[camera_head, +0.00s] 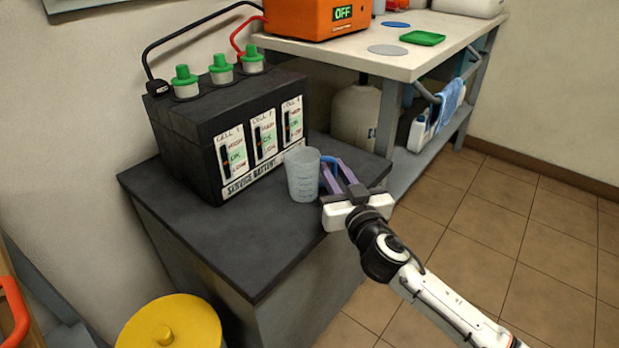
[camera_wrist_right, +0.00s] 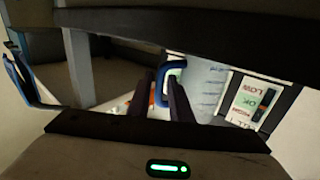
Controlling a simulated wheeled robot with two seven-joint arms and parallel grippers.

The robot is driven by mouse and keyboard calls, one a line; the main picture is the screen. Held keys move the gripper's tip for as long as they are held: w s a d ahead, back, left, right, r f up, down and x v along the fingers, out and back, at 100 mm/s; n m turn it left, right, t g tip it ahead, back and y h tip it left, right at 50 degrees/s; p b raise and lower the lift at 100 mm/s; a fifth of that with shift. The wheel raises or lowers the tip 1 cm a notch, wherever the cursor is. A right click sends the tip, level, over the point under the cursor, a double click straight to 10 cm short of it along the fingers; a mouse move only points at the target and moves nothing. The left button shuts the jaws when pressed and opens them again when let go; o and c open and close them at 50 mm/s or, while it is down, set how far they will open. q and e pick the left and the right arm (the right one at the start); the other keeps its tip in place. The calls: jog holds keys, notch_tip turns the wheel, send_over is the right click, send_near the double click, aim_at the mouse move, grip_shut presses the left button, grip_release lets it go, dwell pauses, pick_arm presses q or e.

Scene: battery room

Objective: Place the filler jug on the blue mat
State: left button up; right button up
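The filler jug (camera_head: 301,174) is a translucent cup with a blue handle. It is upright at the dark cabinet top, in front of the battery; I cannot tell whether its base touches the top. My right gripper (camera_head: 339,174) is at its right side, its fingers close together on either side of the handle. The handle (camera_wrist_right: 159,108) also shows between the fingers (camera_wrist_right: 163,88) in the right wrist view. The blue mat (camera_head: 396,24) is a small empty disc on the white bench at the back. My left gripper is not in view.
The black battery (camera_head: 225,140) with green caps stands just behind the jug. On the bench (camera_head: 345,57) are an orange charger (camera_head: 305,20), a grey disc (camera_head: 388,50) and a green tray (camera_head: 423,38). A yellow lidded bin (camera_head: 170,325) stands at front left. Floor is free at right.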

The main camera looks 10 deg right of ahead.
grip_shut()
jog(key=shift+r, duration=0.1)
